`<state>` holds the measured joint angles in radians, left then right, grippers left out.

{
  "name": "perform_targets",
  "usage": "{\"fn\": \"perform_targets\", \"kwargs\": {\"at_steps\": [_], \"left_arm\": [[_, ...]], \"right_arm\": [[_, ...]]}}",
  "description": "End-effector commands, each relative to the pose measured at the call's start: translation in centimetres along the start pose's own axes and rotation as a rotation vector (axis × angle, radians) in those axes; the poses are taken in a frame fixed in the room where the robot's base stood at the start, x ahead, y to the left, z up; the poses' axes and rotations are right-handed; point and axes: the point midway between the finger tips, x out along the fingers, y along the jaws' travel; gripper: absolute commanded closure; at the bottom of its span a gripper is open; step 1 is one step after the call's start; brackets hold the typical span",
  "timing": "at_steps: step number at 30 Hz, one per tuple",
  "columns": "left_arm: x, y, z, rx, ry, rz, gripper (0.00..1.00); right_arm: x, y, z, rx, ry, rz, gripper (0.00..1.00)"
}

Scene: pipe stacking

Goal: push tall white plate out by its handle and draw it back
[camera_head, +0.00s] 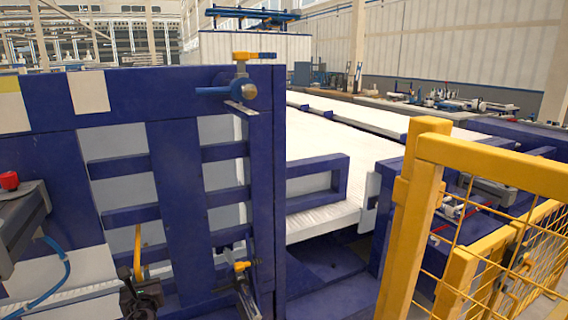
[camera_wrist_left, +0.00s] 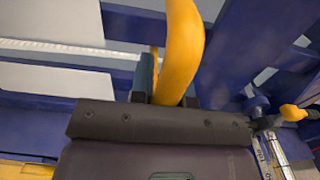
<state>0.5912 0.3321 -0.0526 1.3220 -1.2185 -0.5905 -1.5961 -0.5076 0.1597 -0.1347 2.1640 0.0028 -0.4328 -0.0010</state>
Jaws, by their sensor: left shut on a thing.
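The tall white plate (camera_head: 122,180) shows through the openings of a dark blue frame (camera_head: 178,170) in the left half of the head view. Its yellow handle (camera_head: 137,252) stands upright low in front of the frame. My left gripper (camera_head: 138,284) is at the handle's lower end, near the bottom edge. In the left wrist view, the curved yellow handle (camera_wrist_left: 181,50) rises from between the two fingers of my left gripper (camera_wrist_left: 165,98), which is shut on it. The gripper hides the handle's lower end. My right gripper is in neither view.
A yellow clamp lever (camera_head: 242,266) sits right of the handle, and another latch (camera_head: 242,88) is at the frame's top. A yellow mesh fence (camera_head: 490,240) stands at the right. A long white table (camera_head: 335,150) lies behind the frame.

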Motion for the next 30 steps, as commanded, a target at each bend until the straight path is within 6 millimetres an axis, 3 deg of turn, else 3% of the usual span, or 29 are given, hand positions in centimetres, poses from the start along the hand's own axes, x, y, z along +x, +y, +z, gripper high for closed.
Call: {"fn": "perform_targets", "kwargs": {"at_steps": [30], "left_arm": [[-1.9,0.0,0.0,0.001,0.0,-0.001,1.0]], "right_arm": [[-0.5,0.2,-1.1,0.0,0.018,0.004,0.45]]}}
